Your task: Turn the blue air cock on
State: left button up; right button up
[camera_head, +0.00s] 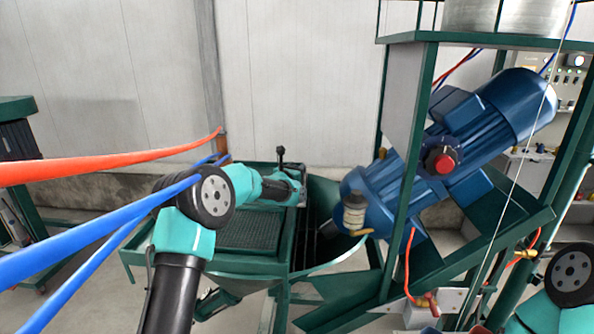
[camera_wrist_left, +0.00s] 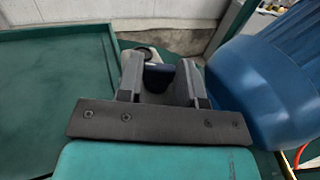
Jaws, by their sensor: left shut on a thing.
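My left gripper (camera_head: 298,188) reaches in from the left over the far edge of the green machine, beside the blue motor. In the left wrist view its two grey fingers (camera_wrist_left: 160,78) are shut on a small dark blue piece, which I take for the blue air cock (camera_wrist_left: 158,74). Only a little of the piece shows between the fingers, so its turned position cannot be told. In the head view the gripper hides it. My right arm shows at the lower right corner of the head view, but its gripper is out of frame.
A large blue motor (camera_head: 515,105) with a red knob (camera_head: 441,161) leans in a green frame (camera_head: 397,180) right of my left gripper. A black-topped lever (camera_head: 281,153) stands just behind the gripper. Red hose (camera_head: 110,163) and blue hoses (camera_head: 60,247) cross the left side.

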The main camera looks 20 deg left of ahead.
pick_arm(q)
jog(key=o, duration=0.9)
jog(key=shift+o, duration=0.2)
jog(key=s+a, duration=0.3)
jog(key=s, duration=1.4)
jog(key=shift+a, duration=0.1)
